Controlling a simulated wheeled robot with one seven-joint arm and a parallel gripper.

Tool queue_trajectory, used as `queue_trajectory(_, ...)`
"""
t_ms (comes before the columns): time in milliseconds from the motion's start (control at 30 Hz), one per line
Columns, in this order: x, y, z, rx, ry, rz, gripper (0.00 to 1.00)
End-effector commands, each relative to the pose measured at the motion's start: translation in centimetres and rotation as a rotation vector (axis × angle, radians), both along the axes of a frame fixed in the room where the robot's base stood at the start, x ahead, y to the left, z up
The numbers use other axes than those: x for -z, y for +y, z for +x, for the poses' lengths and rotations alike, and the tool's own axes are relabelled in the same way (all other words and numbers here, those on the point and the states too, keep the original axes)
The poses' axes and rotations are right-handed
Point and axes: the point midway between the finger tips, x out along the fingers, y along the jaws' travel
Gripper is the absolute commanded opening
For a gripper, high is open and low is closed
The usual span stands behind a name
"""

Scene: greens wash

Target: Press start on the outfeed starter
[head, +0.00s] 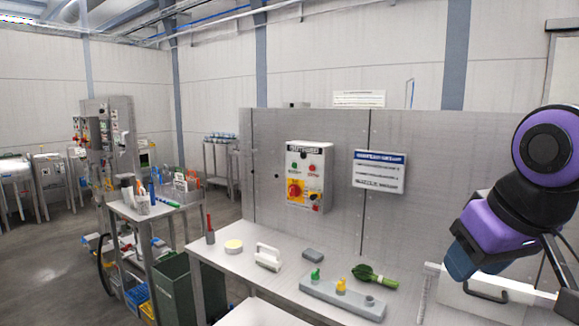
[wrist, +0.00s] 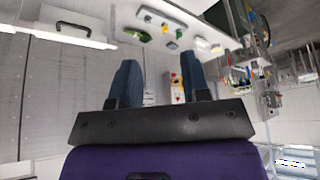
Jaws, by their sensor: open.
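A pale starter box (head: 305,176) is fixed to the grey panel in the middle of the head view. On its face are a green button (head: 294,166), a red button (head: 312,168) and a red rotary switch on a yellow plate (head: 296,190). The heading on its top edge is too small to read surely. My gripper (wrist: 161,76) is open and empty in the wrist view, which is upside down. The box (wrist: 177,88) appears small between the fingers, well beyond them. In the head view my arm is at the right, apart from the box.
A bench (head: 226,262) runs below the panel, bearing a white-handled tool (head: 268,256), a grey tray (head: 340,300) with small green and yellow items, and a bunch of greens (head: 374,276). A notice (head: 379,171) hangs right of the box. The space before the box is clear.

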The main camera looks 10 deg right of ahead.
Motion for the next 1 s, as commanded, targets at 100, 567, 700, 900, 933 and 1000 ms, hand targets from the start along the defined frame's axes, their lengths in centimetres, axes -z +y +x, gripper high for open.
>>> queue_trajectory(100,-0.01,0.0,-0.02,0.0,-0.001,0.0,0.43)
queue_trajectory(567,0.0,0.0,-0.01,0.0,0.0,0.0,0.13)
queue_trajectory(700,-0.01,0.0,0.0,0.0,0.0,0.0,0.0)
queue_trajectory(900,-0.01,0.0,0.0,0.0,0.0,0.0,0.0)
queue_trajectory(933,-0.01,0.0,0.0,0.0,0.0,0.0,0.0)
queue_trajectory(1000,-0.01,0.0,0.0,0.0,0.0,0.0,0.0)
